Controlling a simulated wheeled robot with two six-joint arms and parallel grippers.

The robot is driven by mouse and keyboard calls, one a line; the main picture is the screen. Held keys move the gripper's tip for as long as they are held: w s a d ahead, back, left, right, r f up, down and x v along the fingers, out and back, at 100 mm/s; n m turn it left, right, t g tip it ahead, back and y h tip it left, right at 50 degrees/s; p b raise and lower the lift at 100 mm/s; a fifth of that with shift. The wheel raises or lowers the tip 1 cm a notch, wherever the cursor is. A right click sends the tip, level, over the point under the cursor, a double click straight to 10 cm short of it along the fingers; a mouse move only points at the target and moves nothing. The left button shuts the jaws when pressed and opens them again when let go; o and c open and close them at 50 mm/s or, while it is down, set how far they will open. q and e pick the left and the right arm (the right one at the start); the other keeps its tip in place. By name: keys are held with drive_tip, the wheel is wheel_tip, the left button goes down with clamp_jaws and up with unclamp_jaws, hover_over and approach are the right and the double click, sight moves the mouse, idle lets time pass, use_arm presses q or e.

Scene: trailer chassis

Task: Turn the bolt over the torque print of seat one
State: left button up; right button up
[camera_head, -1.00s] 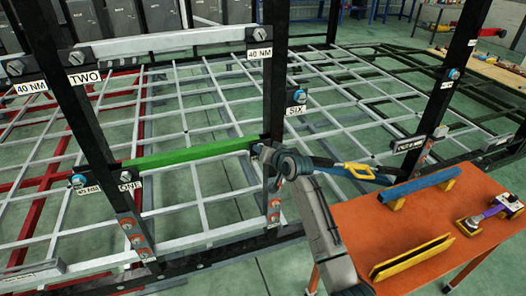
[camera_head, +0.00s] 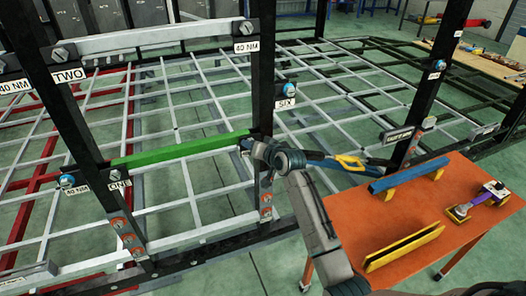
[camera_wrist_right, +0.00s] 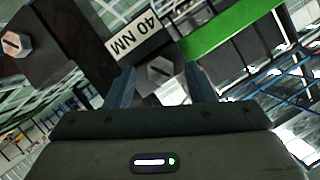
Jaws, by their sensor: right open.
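The green beam (camera_head: 180,149) of seat one spans two black posts. The ONE label (camera_head: 119,184) and a small torque print (camera_head: 76,190) sit below its left end, beside a blue-headed bolt (camera_head: 67,181). My right gripper (camera_head: 247,146) is at the beam's right end and hides that spot in the head view. In the right wrist view, my right gripper (camera_wrist_right: 160,88) is open, its fingers on either side of a grey hex bolt (camera_wrist_right: 160,68). A 40 NM print (camera_wrist_right: 137,36) is next to this bolt, and the green beam (camera_wrist_right: 230,28) is to its right. Contact is unclear. My left gripper is out of view.
Another hex bolt (camera_wrist_right: 15,42) is at the left in the wrist view. An orange table (camera_head: 448,205) at right carries a blue bar (camera_head: 410,174), a yellow bar (camera_head: 404,247) and a purple-handled tool (camera_head: 480,200). Posts and chassis bars surround my right gripper.

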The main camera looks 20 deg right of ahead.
drive_tip(key=b+v, duration=0.3)
drive_tip(key=v, duration=0.7)
